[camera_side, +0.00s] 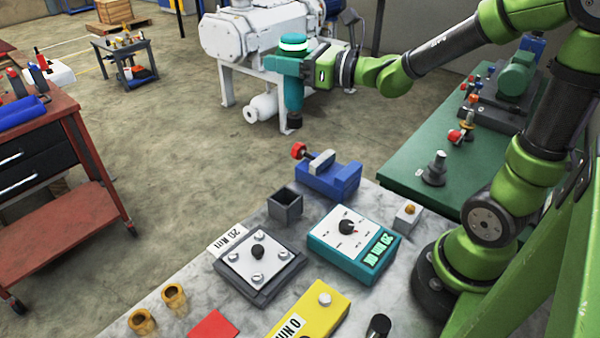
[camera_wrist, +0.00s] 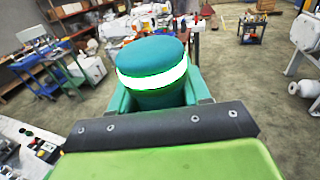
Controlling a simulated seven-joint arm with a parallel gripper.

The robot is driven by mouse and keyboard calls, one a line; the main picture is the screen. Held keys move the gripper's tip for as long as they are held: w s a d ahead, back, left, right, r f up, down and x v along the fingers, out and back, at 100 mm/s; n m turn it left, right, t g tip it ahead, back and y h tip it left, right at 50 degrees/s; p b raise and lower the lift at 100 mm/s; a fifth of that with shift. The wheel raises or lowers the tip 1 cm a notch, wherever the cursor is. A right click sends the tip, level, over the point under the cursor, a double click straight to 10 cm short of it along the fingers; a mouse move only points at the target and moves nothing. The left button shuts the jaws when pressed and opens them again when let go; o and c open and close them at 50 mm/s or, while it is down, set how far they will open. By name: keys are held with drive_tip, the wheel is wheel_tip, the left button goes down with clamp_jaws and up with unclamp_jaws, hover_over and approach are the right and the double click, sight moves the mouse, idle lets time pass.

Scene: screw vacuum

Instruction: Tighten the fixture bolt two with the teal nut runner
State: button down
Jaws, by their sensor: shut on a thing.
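My gripper (camera_side: 290,66) is shut on the teal nut runner (camera_side: 293,95), high above the back of the bench. The nut runner hangs upright with its dark socket end down and a lit white ring near its top. In the wrist view the nut runner (camera_wrist: 150,58) shows its teal cap and glowing ring between the jaws. The fixture plate (camera_side: 281,270) is dark grey with a light top, several bolts around a dark centre knob, and a "20 Nm" label. I cannot tell which bolt is number two. The nut runner is well clear of the plate.
A teal dial box (camera_side: 373,270) stands right of the plate, with a blue vise (camera_side: 345,183) and a grey open cup (camera_side: 285,207) behind. A yellow block (camera_side: 330,308) with a bolt and two brass rings (camera_side: 174,296) lie in front. A white machine (camera_side: 240,40) stands beyond the bench.

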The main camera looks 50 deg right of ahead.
drive_tip(key=s+a+f+n+g+y, duration=0.1)
drive_tip(key=a+f+n+g+y, duration=0.3)
drive_tip(key=a, duration=0.4)
drive_tip(key=s+a+f+n+g+y, duration=0.1)
drive_tip(key=a+f+n+g+y, duration=0.15)
drive_tip(key=a+f+y, duration=0.4)
drive_tip(key=s+a+n+g+y, duration=0.2)
drive_tip(key=s+a+n+g, duration=0.6)
drive_tip(key=s+a+g, duration=0.2)
drive_tip(key=shift+s+a+r+g, duration=0.25)
drive_tip(key=shift+s+a+g, duration=0.1)
drive_tip(key=shift+s+a, duration=0.2)
drive_tip(key=shift+w+d, duration=0.1)
